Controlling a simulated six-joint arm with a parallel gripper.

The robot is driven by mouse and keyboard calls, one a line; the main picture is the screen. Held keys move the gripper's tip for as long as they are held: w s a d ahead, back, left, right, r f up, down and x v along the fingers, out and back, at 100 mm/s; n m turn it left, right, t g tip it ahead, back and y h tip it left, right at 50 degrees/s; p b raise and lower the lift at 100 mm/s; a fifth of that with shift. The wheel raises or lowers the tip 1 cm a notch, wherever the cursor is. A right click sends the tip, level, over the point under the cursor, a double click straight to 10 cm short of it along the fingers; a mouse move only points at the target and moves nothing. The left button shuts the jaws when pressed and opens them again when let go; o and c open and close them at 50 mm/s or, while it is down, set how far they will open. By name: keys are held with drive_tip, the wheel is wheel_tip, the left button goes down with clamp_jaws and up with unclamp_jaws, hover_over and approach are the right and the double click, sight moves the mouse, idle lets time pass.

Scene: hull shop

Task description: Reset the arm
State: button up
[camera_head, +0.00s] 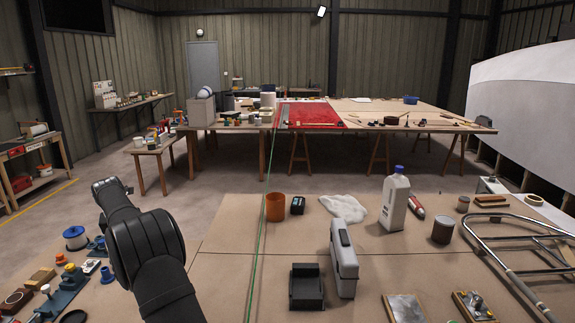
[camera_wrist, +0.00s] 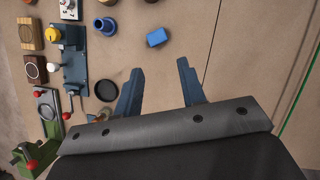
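My arm rises from the bottom left of the head view, with its end out over the left part of the workbench (camera_head: 226,262). The gripper itself is hard to make out there. In the wrist view my gripper (camera_wrist: 160,82) shows two blue-grey fingers spread apart, with only bare bench top between them. It is open and holds nothing. A small blue block (camera_wrist: 157,37) lies on the bench just beyond the fingertips. A dark round lid (camera_wrist: 106,91) lies to the left of the left finger. None of these touches the fingers.
Clamps and fixtures (camera_wrist: 74,62) crowd the bench's left side. To the right stand an orange cup (camera_head: 275,207), a grey case (camera_head: 343,258), a black tray (camera_head: 306,286), a white bottle (camera_head: 394,203) and a metal tube frame (camera_head: 520,248). A green line (camera_head: 257,250) crosses the bench. Bare board lies around it.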

drive_tip(key=w+d+m, duration=0.1)
drive_tip(key=w+d, duration=0.4)
drive_tip(key=d, duration=0.2)
drive_tip(key=shift+d, duration=0.15)
drive_tip(key=s+a+n, duration=0.2)
drive_tip(key=s+a, duration=1.1)
drive_tip(key=a, duration=0.3)
drive_tip(key=shift+a+n+y, duration=0.15)
drive_tip(key=shift+n+y, duration=0.15)
drive_tip(key=shift+n, duration=0.1)
drive_tip(key=w+d+m+h, duration=0.1)
drive_tip(key=w+d+m, duration=0.2)
drive_tip(key=w+d, duration=1.2)
drive_tip(key=s+a+n+g+y, duration=0.1)
drive_tip(key=s+a+n, duration=0.2)
drive_tip(key=s+a, duration=1.2)
drive_tip(key=s+a+n+y, duration=0.1)
drive_tip(key=s+a+n, duration=0.2)
drive_tip(key=s+a, duration=1.15)
drive_tip(key=s+f, duration=0.1)
drive_tip(key=f, duration=0.5)
drive_tip(key=s+d+f, duration=0.1)
drive_tip(key=f, duration=0.5)
drive_tip(key=s+d+f, duration=0.1)
drive_tip(key=f, duration=0.6)
drive_tip(key=shift+s, duration=0.1)
